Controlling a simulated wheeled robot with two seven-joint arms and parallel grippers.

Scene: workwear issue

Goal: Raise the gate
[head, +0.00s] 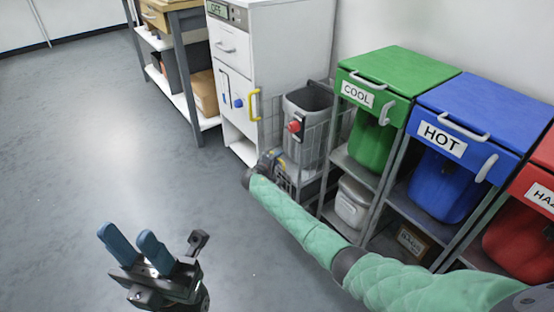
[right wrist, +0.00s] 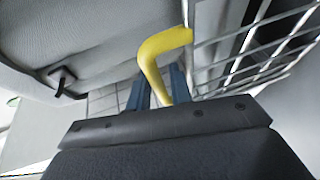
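The gate appears to be the wire mesh panel (head: 317,145) in front of a grey bin, beside the white cabinet; it also shows in the right wrist view (right wrist: 255,48). A bent yellow handle (right wrist: 160,58) lies beside the mesh in that view. My right gripper (head: 270,158) is at the mesh's lower left in the head view, its fingertips small and partly hidden. In the wrist view its blue fingers are around the yellow handle, which overlaps the right finger; whether they grip it is unclear. My left gripper (head: 133,245) is open and empty above the floor.
The white cabinet (head: 285,60) has another yellow handle (head: 255,105) and a display reading OFF. A red knob (head: 294,126) shows at the grey bin (head: 309,105). Green COOL (head: 400,68), blue HOT (head: 490,105) and red bins stand right. Floor at left is clear.

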